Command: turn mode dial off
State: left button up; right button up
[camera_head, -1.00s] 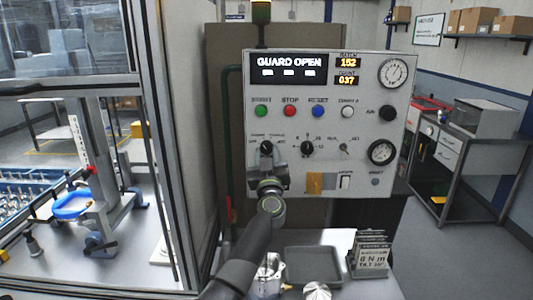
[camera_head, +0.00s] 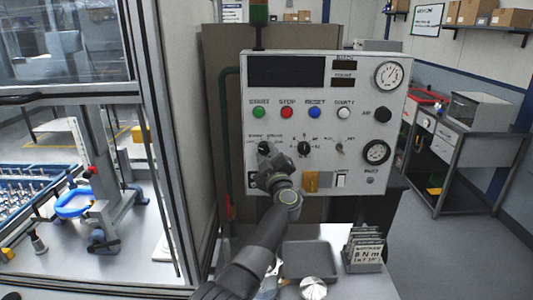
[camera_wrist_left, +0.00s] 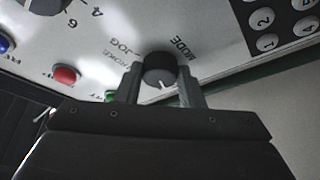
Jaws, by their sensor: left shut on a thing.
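The mode dial (camera_wrist_left: 159,70) is a dark round knob with a white pointer mark, on the pale control panel (camera_head: 325,175). In the left wrist view, it sits between the two fingers of my left gripper (camera_wrist_left: 162,84), which is shut on it. The lettering MODE and JOG shows around it. The pointer aims down toward the gripper body in that view. In the head view, my left gripper (camera_head: 265,153) is against the lower left of the panel and largely covers the dial. The panel's main display (camera_head: 286,70) is dark. My right gripper is not in view.
A green start button (camera_head: 259,112), red stop button (camera_head: 287,112) and blue reset button (camera_head: 315,112) sit above. A second black dial (camera_head: 304,148) is close to the right of my gripper. Below are a grey tray (camera_head: 310,260) and a card stand (camera_head: 366,252).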

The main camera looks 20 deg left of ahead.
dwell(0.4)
pick_arm(q)
jog(key=o, duration=1)
